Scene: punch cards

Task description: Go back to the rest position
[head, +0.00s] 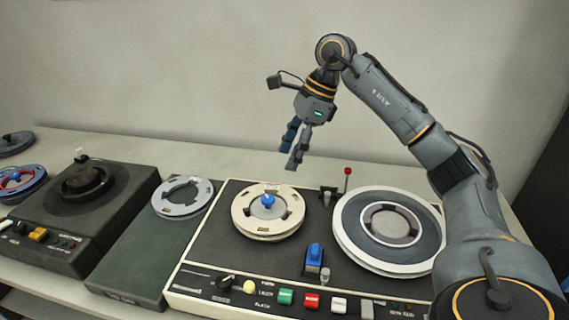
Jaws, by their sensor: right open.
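My right gripper (294,158) hangs in the air above the back edge of a tape machine (220,262), pointing down. Its fingers are apart with nothing between them. My right arm comes in from the right side of the head view and bends down at the wrist. My left gripper is not in the head view.
A cream reel (242,222) with a blue knob sits on the machine, left of a larger reel (428,245). A red-tipped lever (348,172) stands between them at the back. A grey reel (183,197) and a dark device (120,195) are at left. A plain wall is behind.

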